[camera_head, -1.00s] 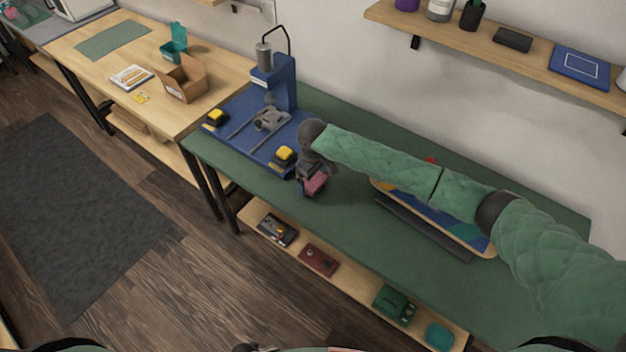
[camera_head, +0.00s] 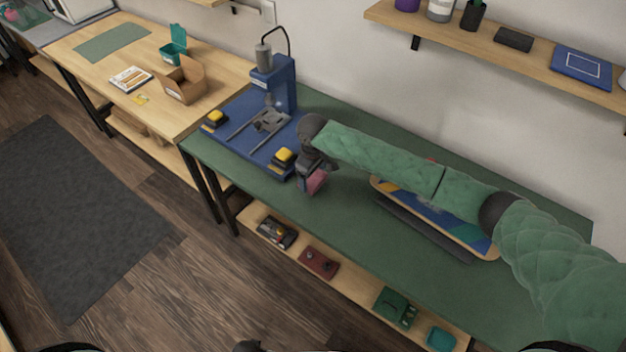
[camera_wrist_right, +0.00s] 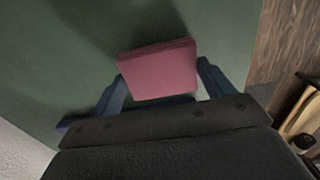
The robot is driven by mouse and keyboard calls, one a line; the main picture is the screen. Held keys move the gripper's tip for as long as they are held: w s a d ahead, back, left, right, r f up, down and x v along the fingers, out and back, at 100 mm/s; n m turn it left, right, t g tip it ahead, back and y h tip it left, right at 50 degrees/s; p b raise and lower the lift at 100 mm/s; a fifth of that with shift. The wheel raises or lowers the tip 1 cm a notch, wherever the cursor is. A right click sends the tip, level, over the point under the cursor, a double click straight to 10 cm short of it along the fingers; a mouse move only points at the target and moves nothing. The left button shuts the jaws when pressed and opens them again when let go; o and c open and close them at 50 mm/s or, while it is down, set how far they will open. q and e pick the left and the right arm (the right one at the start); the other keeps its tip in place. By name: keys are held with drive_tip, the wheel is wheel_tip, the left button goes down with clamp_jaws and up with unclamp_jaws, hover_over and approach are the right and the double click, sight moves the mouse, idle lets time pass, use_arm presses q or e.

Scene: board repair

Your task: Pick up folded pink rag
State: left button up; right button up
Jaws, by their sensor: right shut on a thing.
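The folded pink rag (camera_head: 316,181) is at the right gripper, over the front part of the green bench top. In the right wrist view the rag (camera_wrist_right: 158,70) is a flat pink block between the two blue fingers. My right gripper (camera_head: 311,184) is shut on the rag and points down at the bench. It also shows in the right wrist view (camera_wrist_right: 162,84). I cannot tell for sure whether the rag still touches the bench. My left gripper is not in view.
A blue press (camera_head: 274,85) with yellow-topped blocks stands left of the gripper. A skateboard deck (camera_head: 470,236) lies under my right arm. The green bench top (camera_head: 345,235) is clear in front of the gripper. A lower shelf (camera_head: 350,291) holds several items.

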drive_tip(key=shift+s+d+r+b, duration=0.2)
drive_tip(key=shift+r+b, duration=0.1)
drive_tip(key=shift+r, duration=0.25)
drive_tip(key=shift+s+d+r+b, duration=0.1)
drive_tip(key=shift+d+r+b, duration=0.15)
drive_tip(key=shift+r, duration=0.25)
use_arm(q)
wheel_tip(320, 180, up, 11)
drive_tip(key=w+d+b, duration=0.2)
drive_tip(key=b, duration=0.1)
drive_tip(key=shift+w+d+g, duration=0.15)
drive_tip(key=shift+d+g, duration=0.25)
use_arm(e)
drive_tip(key=s+d+r, duration=0.6)
drive_tip(key=s+r, duration=0.1)
drive_tip(key=s, duration=0.1)
drive_tip(key=shift+s+d, duration=0.25)
drive_tip(key=shift+d, duration=0.05)
